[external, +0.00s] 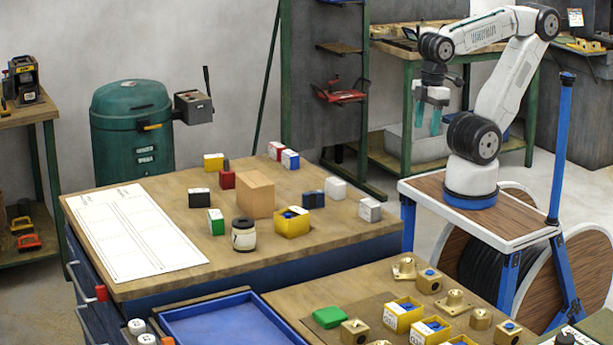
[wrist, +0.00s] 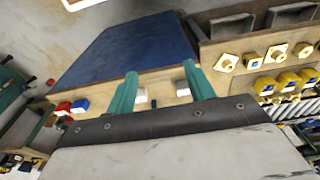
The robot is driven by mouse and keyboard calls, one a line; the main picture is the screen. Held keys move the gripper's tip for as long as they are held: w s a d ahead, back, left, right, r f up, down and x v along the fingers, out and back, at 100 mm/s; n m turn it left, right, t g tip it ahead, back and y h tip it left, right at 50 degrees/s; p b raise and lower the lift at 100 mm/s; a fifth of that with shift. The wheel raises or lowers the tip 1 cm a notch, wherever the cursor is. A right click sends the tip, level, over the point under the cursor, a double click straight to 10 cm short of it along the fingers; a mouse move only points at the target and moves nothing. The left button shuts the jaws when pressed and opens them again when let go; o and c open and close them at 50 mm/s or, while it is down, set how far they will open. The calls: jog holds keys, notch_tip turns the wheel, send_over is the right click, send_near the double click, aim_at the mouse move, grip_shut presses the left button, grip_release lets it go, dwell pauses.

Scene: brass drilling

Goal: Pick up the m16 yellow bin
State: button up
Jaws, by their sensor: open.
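Several small yellow bins with white labels and blue contents stand on the right bench in the external view, such as one bin (external: 403,316) and another beside it (external: 431,331). A further yellow bin (external: 293,226) stands on the left bench. The labels are too small to read, so I cannot tell which is m16. Yellow bins also show at the right of the wrist view (wrist: 288,82). My gripper (external: 428,128) is open and empty, with teal fingers pointing down, high beyond the benches and well away from the bins. Its fingers also show in the wrist view (wrist: 160,72).
Brass fittings (external: 453,302) and a green block (external: 329,317) crowd the right bench near the bins. A blue tray (external: 215,330) lies in front. The left bench holds a wooden block (external: 255,195), a jar (external: 244,235), small boxes and a white sheet (external: 130,235).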

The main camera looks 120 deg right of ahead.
dwell(0.3)
jog(key=o, duration=0.8)
jog(key=shift+w, duration=0.1)
